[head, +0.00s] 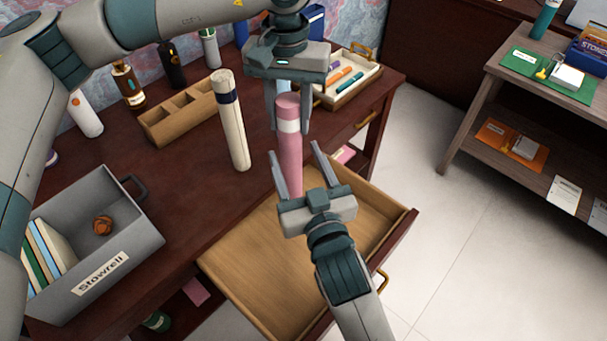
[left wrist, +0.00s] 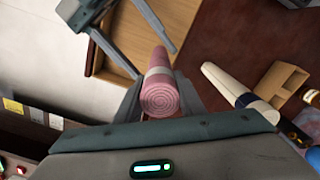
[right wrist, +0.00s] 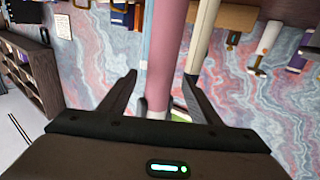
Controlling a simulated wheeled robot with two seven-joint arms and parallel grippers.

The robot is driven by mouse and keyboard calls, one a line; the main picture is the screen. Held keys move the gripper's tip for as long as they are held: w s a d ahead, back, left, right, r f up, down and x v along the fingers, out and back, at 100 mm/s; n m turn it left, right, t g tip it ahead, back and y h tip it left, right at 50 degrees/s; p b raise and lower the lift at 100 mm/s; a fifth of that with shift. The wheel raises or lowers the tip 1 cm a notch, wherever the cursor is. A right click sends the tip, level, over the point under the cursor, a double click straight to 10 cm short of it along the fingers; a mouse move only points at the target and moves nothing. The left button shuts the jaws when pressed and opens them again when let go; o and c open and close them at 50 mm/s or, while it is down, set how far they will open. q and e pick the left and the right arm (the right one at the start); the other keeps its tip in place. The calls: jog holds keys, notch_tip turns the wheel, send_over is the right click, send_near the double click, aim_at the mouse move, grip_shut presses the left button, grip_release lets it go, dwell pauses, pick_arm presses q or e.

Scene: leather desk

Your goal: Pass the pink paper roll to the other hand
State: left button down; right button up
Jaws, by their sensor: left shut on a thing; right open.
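The pink paper roll (head: 290,160) with a pale band hangs upright over the desk's front edge and the open drawer. My left gripper (head: 287,128) is shut on its upper part; the roll also shows between the fingers in the left wrist view (left wrist: 160,92). My right gripper (head: 297,165) is open below, its fingers pointing up on either side of the roll's lower part. In the right wrist view the roll (right wrist: 166,60) stands between the spread fingers, with gaps at the sides. Whether the right fingers touch it cannot be told.
A cream roll with a dark band (head: 233,120) stands on the desk, left of the pink roll. A wooden organizer (head: 180,118), a grey bin (head: 100,255) and a pen tray (head: 345,82) are on the desk. The open drawer (head: 255,265) is empty where visible.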

aim_at(294, 154)
jog(key=shift+x, duration=2.1)
jog(key=shift+c, duration=0.5)
jog(key=c, duration=1)
pick_arm(q)
jog(key=c, duration=1.1)
grip_release()
pick_arm(e)
jog(key=shift+c, duration=0.6)
pick_arm(q)
notch_tip(294, 154, up, 12)
